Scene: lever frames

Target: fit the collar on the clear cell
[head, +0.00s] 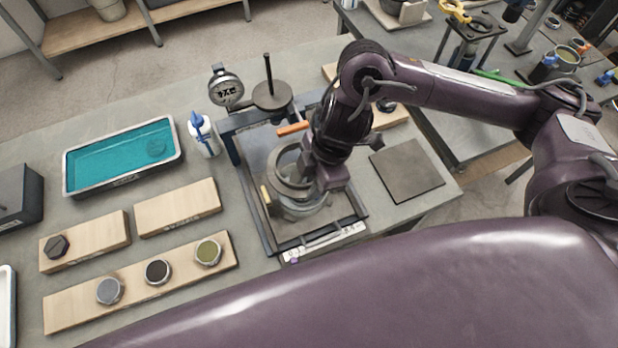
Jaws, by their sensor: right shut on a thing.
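The clear cell (300,209) stands in a dark-framed tray (262,221) at the middle of the bench. The collar, a grey ring (287,163), is at the top of the cell. My right gripper (316,181) comes in from the right, shut on the collar's right side. I cannot tell whether the collar is seated on the cell or held just above it, as the gripper and wrist hide its right side. My left gripper is not in view.
A dial gauge (226,86) and a round-topped stand (272,96) rise behind the tray. A white bottle (204,136), a teal-filled tray (69,181) and wooden boards (178,208) with several discs lie left. A dark square mat (407,170) lies right.

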